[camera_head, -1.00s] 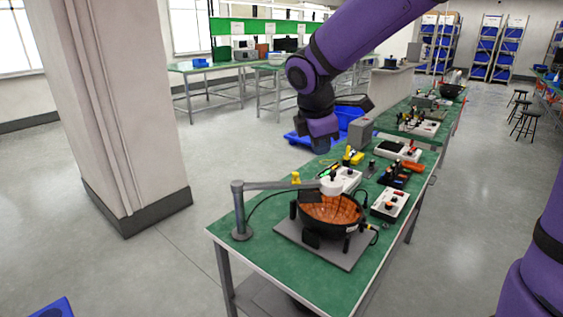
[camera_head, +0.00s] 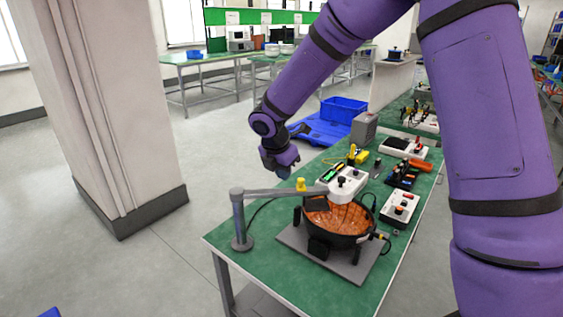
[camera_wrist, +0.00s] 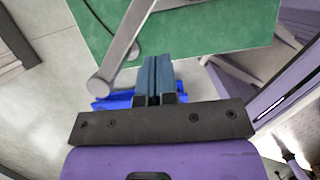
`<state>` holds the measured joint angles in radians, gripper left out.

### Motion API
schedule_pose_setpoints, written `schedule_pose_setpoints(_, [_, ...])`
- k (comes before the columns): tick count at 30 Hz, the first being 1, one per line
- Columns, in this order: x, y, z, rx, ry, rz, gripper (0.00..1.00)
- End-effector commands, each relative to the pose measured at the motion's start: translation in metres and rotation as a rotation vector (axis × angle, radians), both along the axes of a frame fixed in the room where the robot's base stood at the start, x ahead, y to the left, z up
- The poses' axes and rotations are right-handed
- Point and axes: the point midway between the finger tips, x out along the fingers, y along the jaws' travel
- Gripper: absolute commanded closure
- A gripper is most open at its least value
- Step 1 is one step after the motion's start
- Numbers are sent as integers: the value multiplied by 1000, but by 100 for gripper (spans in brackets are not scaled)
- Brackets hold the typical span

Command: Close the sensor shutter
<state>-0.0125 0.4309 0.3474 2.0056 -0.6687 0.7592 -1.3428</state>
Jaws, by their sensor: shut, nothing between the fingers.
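A black bowl-shaped fixture (camera_head: 357,238) with an orange tiled inside stands on a grey plate on the green bench. A grey swing arm (camera_head: 268,193) on a post (camera_head: 238,218) reaches over its rim and carries a yellow knob (camera_head: 301,185). A dark square flap (camera_head: 317,204) shows by the arm's end. I cannot tell which part is the sensor shutter. My gripper (camera_head: 284,173) is in the air above and behind the swing arm, apart from it. In the wrist view its blue fingers (camera_wrist: 155,66) are together and empty, with the swing arm (camera_wrist: 127,38) to their left.
A white control box (camera_head: 342,187) sits behind the bowl, and another (camera_head: 399,207) to its right. Tools and a grey box (camera_head: 364,128) stand farther along the bench (camera_head: 222,237). The bench's front left is mostly clear.

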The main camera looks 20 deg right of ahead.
Motion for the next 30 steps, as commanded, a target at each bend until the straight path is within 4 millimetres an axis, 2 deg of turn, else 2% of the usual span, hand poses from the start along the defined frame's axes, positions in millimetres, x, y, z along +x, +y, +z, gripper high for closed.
schedule_pose_setpoints(3, [4, -6, -23, 0, 4, 0, 100])
schedule_pose_setpoints(7, [9, -14, -41, 1, 1, -2, 100])
schedule_pose_setpoints(15, [26, -39, -44, 2, -2, -2, 100])
schedule_pose_setpoints(30, [29, -47, -44, 1, -2, -3, 100])
